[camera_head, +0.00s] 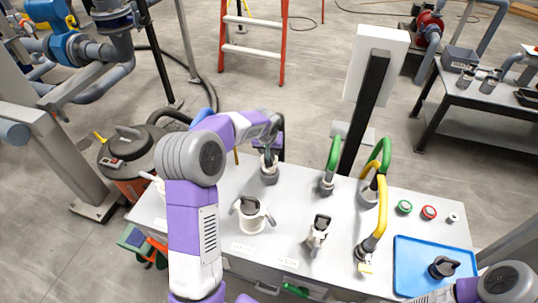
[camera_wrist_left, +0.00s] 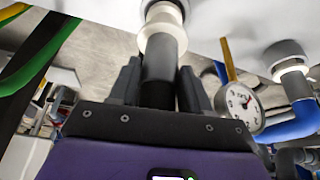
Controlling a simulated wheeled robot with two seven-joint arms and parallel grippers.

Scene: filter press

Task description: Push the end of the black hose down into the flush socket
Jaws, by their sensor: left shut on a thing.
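My left gripper (camera_head: 269,158) points down at the back left of the grey bench. In the left wrist view its fingers (camera_wrist_left: 160,68) are closed on both sides of a dark cylindrical piece, which looks like the end of the black hose (camera_wrist_left: 159,77). A cream collar (camera_wrist_left: 163,40) meets the end of this piece. In the head view a grey fitting (camera_head: 269,176) stands on the bench right under the gripper. I cannot tell how far the hose end is seated, or whether this fitting is the flush socket. My right gripper is out of view.
Green hoses (camera_head: 334,152) and a yellow hose (camera_head: 382,208) rise right of the gripper. White fittings with dark tops (camera_head: 251,214) stand in front. A blue tray (camera_head: 418,270) holds a black part (camera_head: 443,267). A round gauge (camera_wrist_left: 240,105) shows in the left wrist view.

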